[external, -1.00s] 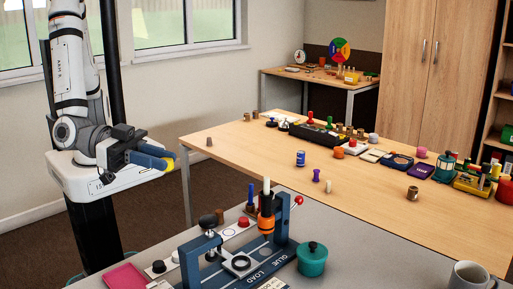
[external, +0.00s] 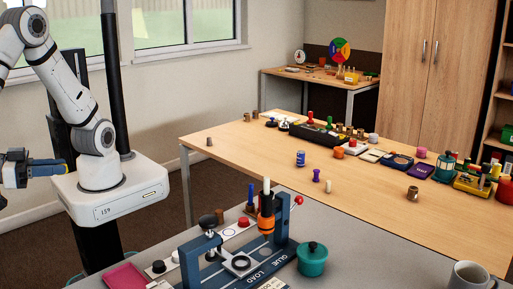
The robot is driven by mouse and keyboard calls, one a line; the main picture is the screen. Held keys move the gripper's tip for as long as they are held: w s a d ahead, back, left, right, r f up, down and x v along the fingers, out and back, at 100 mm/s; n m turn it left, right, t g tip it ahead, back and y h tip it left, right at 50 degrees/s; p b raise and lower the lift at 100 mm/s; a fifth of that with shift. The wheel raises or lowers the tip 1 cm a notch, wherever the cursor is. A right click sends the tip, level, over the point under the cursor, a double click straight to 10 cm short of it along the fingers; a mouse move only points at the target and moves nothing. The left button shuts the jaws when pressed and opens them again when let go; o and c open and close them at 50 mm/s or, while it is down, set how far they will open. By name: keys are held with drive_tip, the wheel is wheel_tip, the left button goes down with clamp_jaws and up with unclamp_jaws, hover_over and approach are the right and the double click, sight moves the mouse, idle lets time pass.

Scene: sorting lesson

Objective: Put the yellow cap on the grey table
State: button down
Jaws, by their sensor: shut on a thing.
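My gripper (external: 58,169) is at the far left, held out beside my arm at about the height of the base top. Its blue fingers are shut, and a sliver of yellow shows at their tips. This looks like the yellow cap (external: 66,165), mostly hidden by the fingers. The grey table (external: 385,240) fills the lower foreground, to the right of and well apart from my gripper.
A blue press-like rig (external: 280,232) with an orange-and-black part stands on the grey table. Nearby are a teal pot (external: 312,261), a grey mug (external: 470,276) and a magenta tray (external: 125,277). The grey top between pot and mug is clear. A wooden table (external: 250,150) stands behind.

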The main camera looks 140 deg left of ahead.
wheel_tip(320, 180, down, 25)
drive_tip(key=b, duration=0.5)
approach(194, 233)
drive_tip(key=x, duration=0.3)
drive_tip(key=r+x, duration=0.1)
drive_tip(key=x, duration=0.2)
drive_tip(key=r+x, duration=0.1)
drive_tip(key=x, duration=0.2)
drive_tip(key=shift+w+a, duration=0.25)
drive_tip(key=shift+a, duration=0.15)
drive_tip(key=shift+f, duration=0.1)
drive_tip(key=shift+f, duration=0.15)
drive_tip(key=c, duration=1.2)
unclamp_jaws()
drive_tip(key=shift+c, duration=0.2)
